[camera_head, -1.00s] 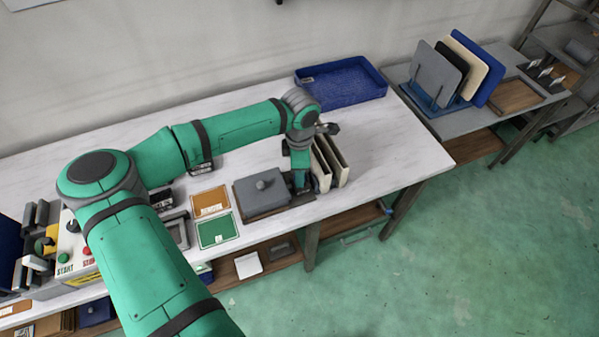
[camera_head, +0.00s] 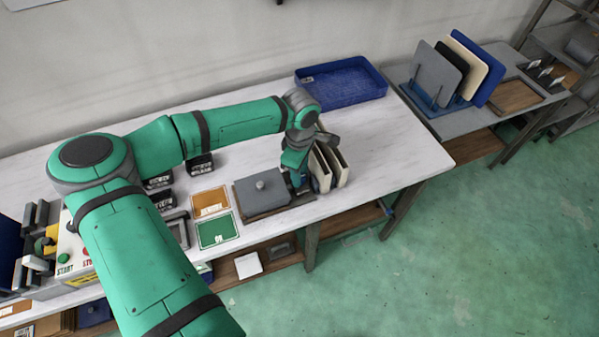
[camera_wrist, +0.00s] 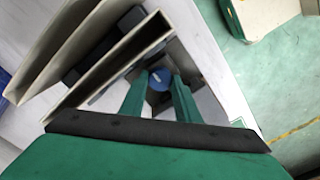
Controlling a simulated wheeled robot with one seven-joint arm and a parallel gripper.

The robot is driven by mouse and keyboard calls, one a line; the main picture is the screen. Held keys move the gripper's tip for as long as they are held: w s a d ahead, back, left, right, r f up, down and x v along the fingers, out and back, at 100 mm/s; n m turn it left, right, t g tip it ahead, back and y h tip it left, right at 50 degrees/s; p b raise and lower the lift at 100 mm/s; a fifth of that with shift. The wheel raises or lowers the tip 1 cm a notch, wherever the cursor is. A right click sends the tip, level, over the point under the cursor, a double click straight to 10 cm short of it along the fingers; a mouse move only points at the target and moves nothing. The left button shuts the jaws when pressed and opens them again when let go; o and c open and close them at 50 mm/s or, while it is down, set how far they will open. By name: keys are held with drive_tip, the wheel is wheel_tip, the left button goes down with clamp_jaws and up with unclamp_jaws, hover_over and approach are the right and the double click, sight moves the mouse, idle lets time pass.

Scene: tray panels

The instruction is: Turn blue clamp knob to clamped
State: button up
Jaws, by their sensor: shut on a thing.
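The blue clamp knob (camera_wrist: 160,77) shows in the wrist view between the two green fingers of my gripper (camera_wrist: 158,92). The fingers are shut on it from both sides. Only its round blue top shows clearly; its pointer or marks are hidden, so I cannot tell its setting. In the head view my gripper (camera_head: 297,182) is low at the right end of a fixture with a grey block (camera_head: 262,189) that has a small round handle. The knob is mostly hidden by the gripper there.
Upright cream panels (camera_head: 336,165) stand in a rack right beside my gripper; they also show in the wrist view (camera_wrist: 100,55). Orange (camera_head: 211,202) and green (camera_head: 217,231) cards lie left of the fixture. A blue tray (camera_head: 350,95) is at the back. The table between is clear.

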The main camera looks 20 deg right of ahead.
drive_tip(key=o, duration=0.8)
drive_tip(key=shift+c, duration=0.2)
wheel_tip(320, 180, up, 11)
drive_tip(key=shift+d, duration=0.1)
idle(0.4)
